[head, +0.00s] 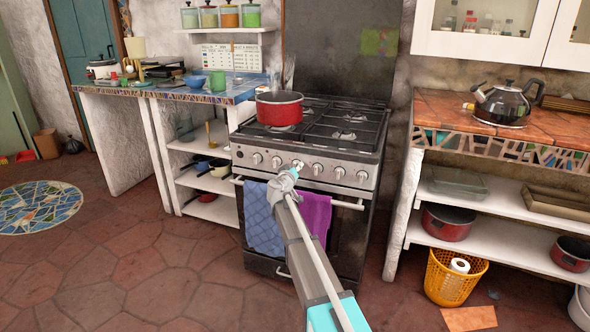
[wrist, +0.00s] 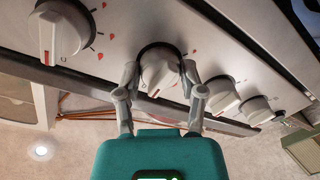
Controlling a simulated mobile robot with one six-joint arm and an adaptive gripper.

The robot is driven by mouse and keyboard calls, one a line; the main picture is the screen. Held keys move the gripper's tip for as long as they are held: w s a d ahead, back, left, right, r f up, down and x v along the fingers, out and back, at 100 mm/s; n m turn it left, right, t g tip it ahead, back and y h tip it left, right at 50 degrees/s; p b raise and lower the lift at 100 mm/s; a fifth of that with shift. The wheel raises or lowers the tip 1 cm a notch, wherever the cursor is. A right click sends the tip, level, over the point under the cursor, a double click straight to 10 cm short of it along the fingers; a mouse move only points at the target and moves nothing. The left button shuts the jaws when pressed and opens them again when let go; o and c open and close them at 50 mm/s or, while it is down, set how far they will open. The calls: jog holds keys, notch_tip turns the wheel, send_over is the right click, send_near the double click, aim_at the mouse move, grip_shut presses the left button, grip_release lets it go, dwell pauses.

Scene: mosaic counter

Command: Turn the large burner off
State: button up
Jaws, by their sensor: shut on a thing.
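The stove (head: 352,156) has a row of white knobs along its front panel. My gripper (head: 294,170) is at this panel, on a knob left of the row's middle. In the wrist view the two grey fingers of my gripper (wrist: 160,78) are closed around a white knob (wrist: 158,66), one on each side. Red marks are printed on the panel beside the knobs. A red pot (head: 279,109) stands on the front left burner. No flame is visible. I cannot tell which knob belongs to the large burner.
Neighbouring knobs (wrist: 222,96) are close to my fingers in the wrist view. A blue towel (head: 261,216) and a purple towel (head: 315,214) hang from the oven handle below. A black kettle (head: 504,103) stands on the right counter. The floor left of the stove is clear.

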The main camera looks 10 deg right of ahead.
jog(key=shift+w, duration=0.1)
jog(key=o, duration=1.2)
jog(key=shift+c, duration=0.2)
jog(key=shift+n, duration=0.4)
